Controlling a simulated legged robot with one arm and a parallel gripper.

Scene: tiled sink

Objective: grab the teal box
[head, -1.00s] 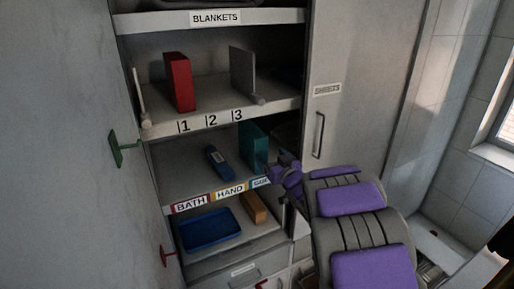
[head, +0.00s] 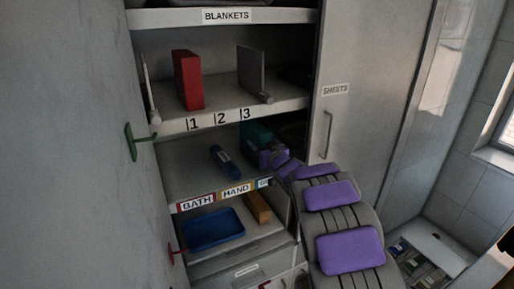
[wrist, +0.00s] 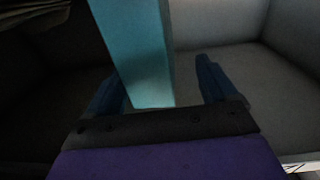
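The teal box (head: 254,133) stands upright on the middle shelf, toward its right side. My gripper (head: 268,157) is at the shelf in front of the box and hides its lower part. In the wrist view, the teal box (wrist: 146,55) rises between the two blue fingers of my gripper (wrist: 160,80). The fingers are open. The box is closer to the left finger, and a clear gap shows between it and the right finger.
A blue object (head: 222,160) lies left of the box on the same shelf. A red box (head: 188,80) and a grey panel (head: 252,72) stand on the shelf above. A blue tray (head: 214,229) and an orange-brown block (head: 258,207) are below. The closed sheets door (head: 350,130) borders the right.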

